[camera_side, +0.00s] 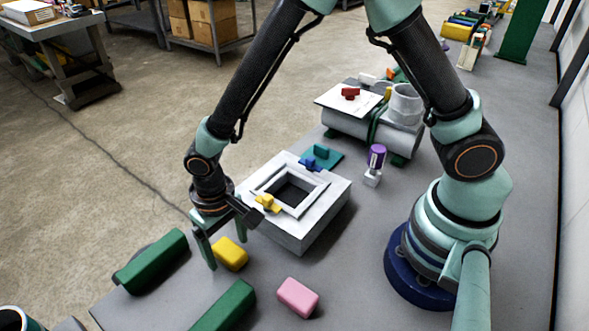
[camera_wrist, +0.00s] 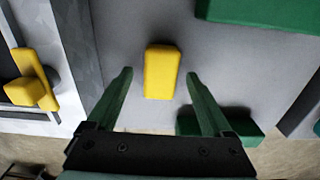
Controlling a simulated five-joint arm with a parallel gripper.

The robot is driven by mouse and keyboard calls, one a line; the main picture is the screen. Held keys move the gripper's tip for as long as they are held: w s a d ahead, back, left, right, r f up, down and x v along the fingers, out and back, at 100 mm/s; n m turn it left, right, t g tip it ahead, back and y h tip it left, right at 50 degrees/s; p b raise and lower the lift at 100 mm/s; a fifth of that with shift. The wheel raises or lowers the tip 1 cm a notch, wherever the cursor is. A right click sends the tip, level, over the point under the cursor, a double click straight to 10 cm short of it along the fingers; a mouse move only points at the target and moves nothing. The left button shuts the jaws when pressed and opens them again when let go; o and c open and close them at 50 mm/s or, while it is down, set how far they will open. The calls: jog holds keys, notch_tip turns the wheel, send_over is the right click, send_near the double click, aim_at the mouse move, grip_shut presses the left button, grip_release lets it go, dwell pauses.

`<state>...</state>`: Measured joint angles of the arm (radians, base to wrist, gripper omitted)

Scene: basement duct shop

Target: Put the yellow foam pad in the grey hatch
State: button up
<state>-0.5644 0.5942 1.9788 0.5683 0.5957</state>
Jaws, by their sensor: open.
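The yellow foam pad (camera_side: 230,254) lies on the grey bench in front of the hatch box. In the wrist view the yellow pad (camera_wrist: 162,71) is centred ahead of my fingertips. My gripper (camera_side: 226,250) points down over the pad. It is open and empty, with one green finger on each side in the wrist view (camera_wrist: 158,80). The grey hatch (camera_side: 262,190) is a square opening with a raised frame on top of a pale grey box. Its inside looks dark and empty. A small yellow latch (camera_side: 268,203) and a blue latch (camera_side: 308,164) sit on its frame.
A pink block (camera_side: 298,297) lies right of the pad. Green blocks (camera_side: 152,260) lie left and in front. A purple-topped bottle (camera_side: 376,157) stands right of the box. A grey duct (camera_side: 345,125) lies behind it.

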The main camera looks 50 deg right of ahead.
grip_shut()
jog(key=shift+r, duration=0.1)
